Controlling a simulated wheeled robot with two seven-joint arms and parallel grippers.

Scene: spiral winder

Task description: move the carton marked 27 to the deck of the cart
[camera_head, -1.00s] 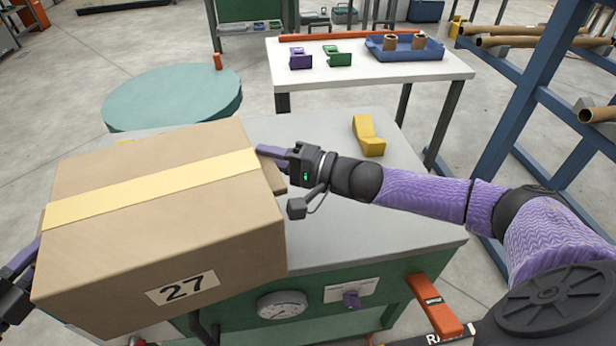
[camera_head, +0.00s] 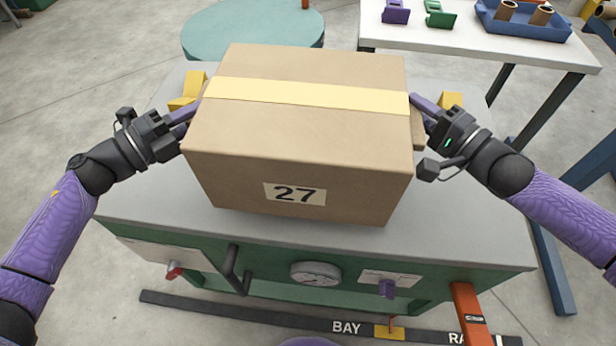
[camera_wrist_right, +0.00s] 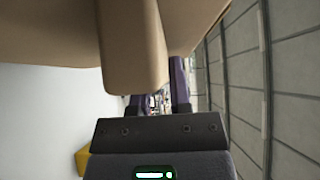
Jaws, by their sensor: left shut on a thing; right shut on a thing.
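The carton marked 27 (camera_head: 300,150) is a brown box with a pale yellow tape strip and a number label on its near face. It is level over the grey top (camera_head: 450,220) of a green cabinet; I cannot tell whether it touches it. My left gripper (camera_head: 188,116) is shut at the carton's left side, its grip partly hidden. My right gripper (camera_head: 418,110) is shut on a tan grip block on the right side; the block (camera_wrist_right: 135,50) also shows between the fingers in the right wrist view. I cannot identify a cart.
Yellow angled blocks stand on the grey top, left (camera_head: 190,90) and right (camera_head: 451,100) of the carton. The cabinet front has a gauge (camera_head: 315,273) and an orange lever (camera_head: 467,312). Behind are a round teal platform (camera_head: 250,30) and a white table (camera_head: 450,40).

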